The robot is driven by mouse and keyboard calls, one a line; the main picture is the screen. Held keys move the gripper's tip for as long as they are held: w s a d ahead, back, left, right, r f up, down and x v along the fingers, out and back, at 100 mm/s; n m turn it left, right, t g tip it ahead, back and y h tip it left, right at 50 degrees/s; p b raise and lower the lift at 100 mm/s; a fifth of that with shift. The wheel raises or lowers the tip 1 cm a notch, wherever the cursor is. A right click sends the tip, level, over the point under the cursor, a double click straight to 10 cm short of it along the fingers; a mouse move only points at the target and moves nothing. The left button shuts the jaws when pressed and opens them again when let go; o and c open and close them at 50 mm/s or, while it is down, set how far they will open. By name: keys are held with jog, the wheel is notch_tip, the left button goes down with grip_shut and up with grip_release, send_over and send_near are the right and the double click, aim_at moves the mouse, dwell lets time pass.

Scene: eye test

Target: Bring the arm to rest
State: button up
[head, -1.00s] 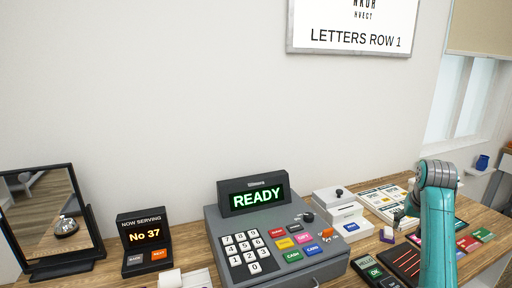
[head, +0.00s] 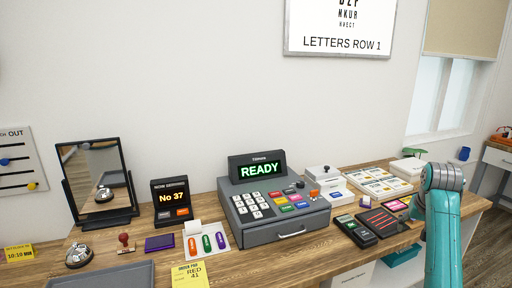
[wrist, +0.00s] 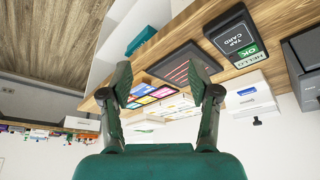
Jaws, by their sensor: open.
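My teal arm (head: 443,225) stands at the right edge of the counter in the head view, its grey-banded joint at the top. My gripper (wrist: 162,78) shows in the wrist view with its two dark green fingers well apart and nothing between them. The gripper cannot be made out in the head view. Beyond the fingers in the wrist view are a dark pad with red lines (wrist: 180,68) and a card reader (wrist: 236,36), seen tilted.
The wooden counter (head: 330,262) holds a grey cash register (head: 292,226) reading READY, a No 37 display (head: 171,203), a mirror (head: 97,185), a bell (head: 79,256) and a grey tray (head: 110,277). An eye chart (head: 340,27) hangs on the wall.

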jog(key=s+a+f+t, duration=0.1)
jog(key=s+a+f, duration=0.2)
jog(key=f, duration=0.5)
jog(key=s+a+f+n+t, duration=0.15)
jog(key=a+f, duration=0.25)
jog(key=f, duration=0.4)
jog(key=s+a+f, duration=0.3)
jog(key=f, duration=0.5)
jog(key=s+a+f+n+t, duration=0.1)
jog(key=s+a+f, duration=0.4)
jog(key=s, duration=0.3)
jog(key=s+a+f+t, duration=0.2)
jog(key=s+a+f, duration=0.2)
jog(key=s+f, duration=0.3)
jog(key=s+a+r+n+t, duration=0.1)
jog(key=s+a+r, duration=0.15)
jog(key=s, duration=0.85)
jog(key=s+a+r+t, duration=0.2)
jog(key=s+a, duration=0.2)
jog(key=s, duration=0.7)
jog(key=s+a+r+n+t+y, duration=0.1)
jog(key=s+a+r+t+y, duration=0.1)
jog(key=s+r, duration=1.3)
jog(key=shift+a+r, duration=0.3)
jog(key=shift+a, duration=0.25)
